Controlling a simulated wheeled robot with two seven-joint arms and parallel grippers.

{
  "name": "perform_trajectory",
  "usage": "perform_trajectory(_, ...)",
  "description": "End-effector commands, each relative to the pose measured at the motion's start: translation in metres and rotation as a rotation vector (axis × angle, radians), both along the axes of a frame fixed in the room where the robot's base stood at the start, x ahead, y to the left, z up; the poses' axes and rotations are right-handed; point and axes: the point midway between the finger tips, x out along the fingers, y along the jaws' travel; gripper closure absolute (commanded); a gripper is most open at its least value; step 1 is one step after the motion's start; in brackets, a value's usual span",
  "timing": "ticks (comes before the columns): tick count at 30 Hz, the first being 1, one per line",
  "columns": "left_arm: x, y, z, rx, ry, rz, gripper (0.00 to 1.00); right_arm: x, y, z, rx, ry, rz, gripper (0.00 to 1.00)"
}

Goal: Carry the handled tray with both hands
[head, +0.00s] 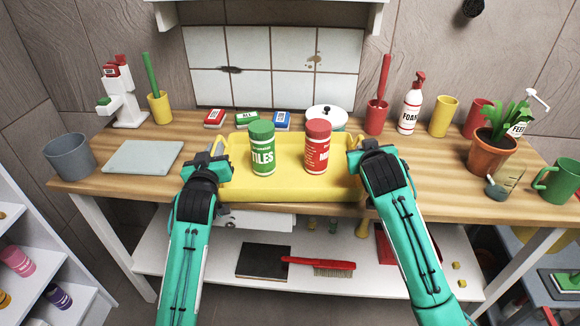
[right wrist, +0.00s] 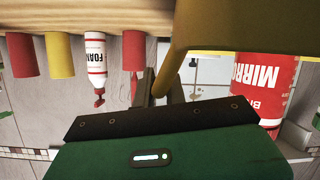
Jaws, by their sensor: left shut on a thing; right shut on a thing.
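The yellow handled tray (head: 290,194) is at the front middle of the wooden worktop, between my two arms. A green-lidded TILES canister (head: 262,150) and a red canister (head: 317,148) stand upright in it. My left gripper (head: 215,152) is shut on the tray's left handle. My right gripper (head: 358,146) is shut on its right handle. In the right wrist view, the yellow handle (right wrist: 185,55) runs between the right gripper's fingers (right wrist: 162,88), and the red canister (right wrist: 262,85) shows beyond. I cannot tell whether the tray's underside touches the worktop.
Behind the tray are small boxes (head: 247,119) and a white lidded pot (head: 326,117). A grey board (head: 143,156) and grey pot (head: 69,156) are at left.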

Motion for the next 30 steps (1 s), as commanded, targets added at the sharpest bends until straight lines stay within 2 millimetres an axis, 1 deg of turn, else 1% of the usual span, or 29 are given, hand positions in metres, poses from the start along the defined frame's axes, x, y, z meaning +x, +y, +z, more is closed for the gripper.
perform_trajectory(8, 0.000, 0.000, 0.001, 0.001, -0.002, 0.000, 1.00, 0.000, 0.000, 0.001, 0.000, -0.001, 0.000, 1.00)
perform_trajectory(13, 0.000, 0.000, 0.007, 0.001, -0.002, 0.000, 1.00, 0.000, 0.000, 0.007, 0.000, -0.002, 0.000, 1.00)
perform_trajectory(17, 0.000, 0.000, 0.015, 0.001, -0.002, 0.000, 1.00, 0.000, 0.000, 0.015, 0.000, -0.002, 0.000, 1.00)
perform_trajectory(27, 0.000, 0.000, 0.044, 0.001, -0.002, 0.000, 1.00, 0.000, 0.000, 0.045, 0.000, -0.002, 0.000, 1.00)
perform_trajectory(30, 0.000, 0.000, 0.049, 0.001, -0.001, 0.000, 1.00, 0.000, 0.000, 0.050, 0.000, -0.002, 0.000, 1.00)
